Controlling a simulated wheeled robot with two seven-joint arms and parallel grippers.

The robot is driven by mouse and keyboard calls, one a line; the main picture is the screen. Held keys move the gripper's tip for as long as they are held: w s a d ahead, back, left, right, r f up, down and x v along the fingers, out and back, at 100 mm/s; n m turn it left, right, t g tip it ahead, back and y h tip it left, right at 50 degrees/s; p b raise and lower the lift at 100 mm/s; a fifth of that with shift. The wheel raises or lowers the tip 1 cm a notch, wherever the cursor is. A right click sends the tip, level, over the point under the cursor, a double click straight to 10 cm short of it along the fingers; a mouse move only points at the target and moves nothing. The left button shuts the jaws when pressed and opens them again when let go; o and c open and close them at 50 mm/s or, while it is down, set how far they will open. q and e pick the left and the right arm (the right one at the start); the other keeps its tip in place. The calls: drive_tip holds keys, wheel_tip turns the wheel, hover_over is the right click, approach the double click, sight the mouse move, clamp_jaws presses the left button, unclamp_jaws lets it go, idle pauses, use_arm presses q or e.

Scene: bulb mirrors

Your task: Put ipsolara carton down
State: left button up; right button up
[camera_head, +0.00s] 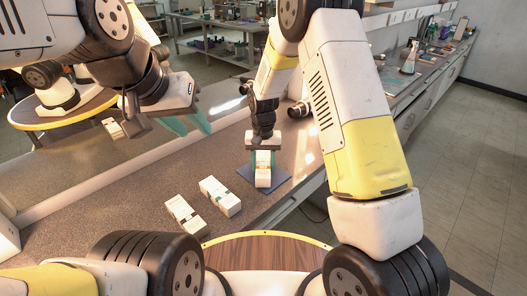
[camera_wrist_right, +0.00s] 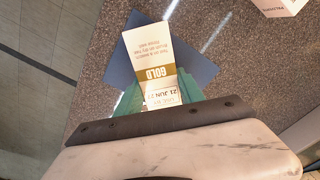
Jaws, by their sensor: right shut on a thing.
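My right gripper (camera_head: 263,158) is shut on a white carton (camera_head: 263,178), with teal fingers on either side of it. In the right wrist view this carton (camera_wrist_right: 150,52) has a gold band reading "GOLD" and a printed date; I cannot read the name ipsolara. It is over the dark blue mat (camera_head: 283,183), which also shows in the right wrist view (camera_wrist_right: 195,62). I cannot tell whether its underside touches the mat. My left gripper (camera_head: 187,121) is raised at the upper left, its teal fingers apart and empty.
Two white cartons, one with a dark band (camera_head: 184,212) and one with a green band (camera_head: 220,196), lie on the speckled counter (camera_head: 130,205) left of the mat. A mirror along the counter's back reflects my arm and a carton. The counter's front edge is close to the mat.

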drive_tip(key=shift+f, duration=0.2)
drive_tip(key=o, duration=1.4)
drive_tip(key=shift+r, duration=0.1)
wheel_tip(320, 180, up, 12)
wheel_tip(320, 180, up, 8)
drive_tip(key=r+t+y, duration=0.1)
hover_over(263, 163)
drive_tip(key=s+d, duration=0.4)
drive_tip(key=d, duration=0.1)
drive_tip(key=shift+s+d+r+n+t+y, duration=0.15)
drive_tip(key=shift+s+d+r+t, duration=1.1)
drive_tip(key=shift+s, duration=2.1)
drive_tip(key=shift+s+d+r+n+t+y, duration=0.1)
drive_tip(key=shift+s+d+r+t+y, duration=0.3)
drive_tip(key=shift+s+d+r, duration=2.35)
drive_tip(key=shift+s+d+r+n+t+y, duration=0.1)
drive_tip(key=shift+s+d+r+t, duration=0.9)
drive_tip(key=shift+s, duration=2.95)
